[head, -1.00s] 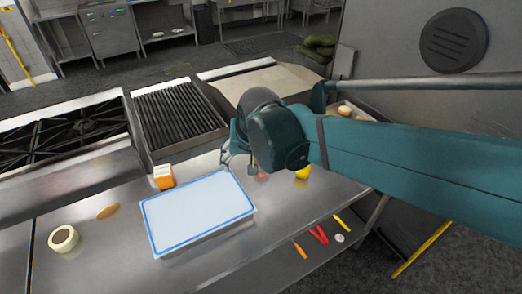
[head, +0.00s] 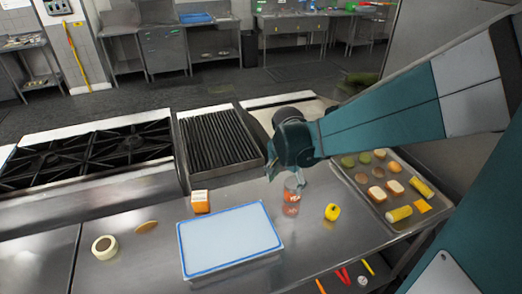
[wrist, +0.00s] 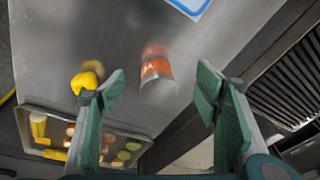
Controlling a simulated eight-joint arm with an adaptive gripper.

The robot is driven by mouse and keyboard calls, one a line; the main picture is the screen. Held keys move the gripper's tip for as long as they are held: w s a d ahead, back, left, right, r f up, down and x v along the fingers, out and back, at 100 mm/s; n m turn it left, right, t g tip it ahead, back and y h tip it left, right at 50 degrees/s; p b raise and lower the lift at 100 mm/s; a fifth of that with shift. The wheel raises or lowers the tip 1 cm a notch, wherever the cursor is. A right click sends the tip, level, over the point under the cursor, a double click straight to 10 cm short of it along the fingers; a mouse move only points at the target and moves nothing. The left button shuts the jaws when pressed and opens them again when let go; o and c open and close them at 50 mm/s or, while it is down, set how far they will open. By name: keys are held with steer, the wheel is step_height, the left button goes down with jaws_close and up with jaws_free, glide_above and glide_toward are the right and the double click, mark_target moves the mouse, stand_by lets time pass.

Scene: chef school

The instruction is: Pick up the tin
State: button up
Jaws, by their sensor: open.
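The tin (head: 292,196) is a small can with an orange label and a silver-grey end. It stands on the steel counter right of the blue-rimmed white tray in the head view. My gripper (head: 286,174) is just above it there, overlapping its top. In the wrist view the tin (wrist: 157,76) lies between the two green fingers of my gripper (wrist: 160,77) as seen from above. The fingers are wide apart and hold nothing. A gap shows on both sides of the tin, wider on the right.
A yellow pepper (head: 332,212) stands right of the tin. The white tray (head: 230,238) and an orange-white box (head: 200,201) are to its left. A metal tray of food (head: 437,205) is further right. A grill (head: 219,143) stands behind.

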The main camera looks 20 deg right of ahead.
mark_target(292, 183)
steer(key=w+d+f+m+p, duration=0.1)
steer(key=w+d+f+m+g+p, duration=0.1)
steer(key=d+p, duration=0.1)
steer(key=shift+w+f+m, duration=0.15)
steer(key=shift+w+m, duration=0.15)
steer(key=shift+m, duration=0.1)
steer(key=shift+w+d+f+m+g+p, duration=0.35)
steer(key=shift+d+f+m+g+p, duration=0.1)
steer(key=shift+d+f+m, duration=0.3)
steer(key=shift+a, duration=0.1)
steer(key=shift+f, duration=0.15)
steer(key=shift+d+f, duration=0.2)
steer(key=shift+f, duration=1)
steer(key=shift+f, duration=0.1)
steer(key=shift+w+d+f, duration=0.1)
steer(key=shift+d+f, duration=0.1)
steer(key=shift+f, duration=1.05)
steer(key=shift+w+d+f, duration=0.1)
steer(key=shift+d+f, duration=0.1)
steer(key=shift+f, duration=1)
steer(key=shift+c, duration=0.7)
steer(key=c, duration=1)
